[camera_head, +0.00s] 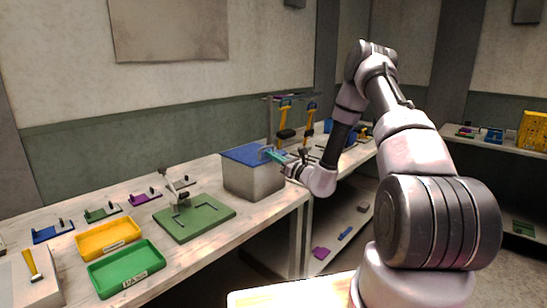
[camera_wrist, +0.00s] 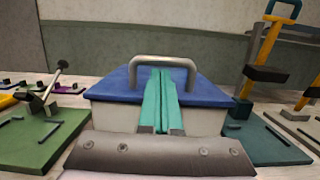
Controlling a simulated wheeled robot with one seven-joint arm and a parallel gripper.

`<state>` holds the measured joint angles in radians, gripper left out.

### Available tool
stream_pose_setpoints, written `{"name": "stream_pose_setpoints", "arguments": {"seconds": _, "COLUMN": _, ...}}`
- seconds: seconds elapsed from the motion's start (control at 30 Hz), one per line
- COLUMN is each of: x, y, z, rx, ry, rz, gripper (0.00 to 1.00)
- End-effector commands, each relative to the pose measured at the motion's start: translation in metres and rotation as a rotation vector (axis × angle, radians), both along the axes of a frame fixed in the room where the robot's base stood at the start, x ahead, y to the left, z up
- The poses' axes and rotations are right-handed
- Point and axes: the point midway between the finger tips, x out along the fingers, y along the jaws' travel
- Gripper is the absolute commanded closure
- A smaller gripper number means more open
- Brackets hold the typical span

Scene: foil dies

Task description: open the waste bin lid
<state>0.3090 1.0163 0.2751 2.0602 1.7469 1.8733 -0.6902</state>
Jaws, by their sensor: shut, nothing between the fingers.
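The waste bin (camera_head: 252,184) is a grey box with a blue lid (camera_head: 247,153), standing on the workbench. The lid lies flat and closed on the box. A grey bar handle (camera_wrist: 162,61) arches over the lid in the wrist view. My gripper (camera_head: 270,154) has teal fingers and is at the right side of the bin's top. In the wrist view the fingers (camera_wrist: 161,78) are shut together with nothing between them. Their tips point at the handle and overlap its arch; whether they touch it or reach under it, I cannot tell.
A green board with a clamp (camera_head: 195,216) lies left of the bin. Yellow (camera_head: 108,237) and green (camera_head: 126,268) trays stand nearer on the bench. Upright tools with yellow handles (camera_head: 284,118) stand behind the bin, on the right. The bench edge runs just right of the bin.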

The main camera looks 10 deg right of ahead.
Motion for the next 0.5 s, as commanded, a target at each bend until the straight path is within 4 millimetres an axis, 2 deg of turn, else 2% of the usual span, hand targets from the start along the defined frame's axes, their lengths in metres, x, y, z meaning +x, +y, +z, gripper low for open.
{"name": "stream_pose_setpoints", "arguments": {"seconds": 0.23, "x": 0.0, "y": 0.0, "z": 0.006, "rx": -0.017, "ry": 0.016, "rz": 0.001, "gripper": 1.0}}
{"name": "stream_pose_setpoints", "arguments": {"seconds": 0.5, "x": 0.003, "y": 0.003, "z": 0.03, "rx": -0.079, "ry": 0.096, "rz": 0.001, "gripper": 1.0}}
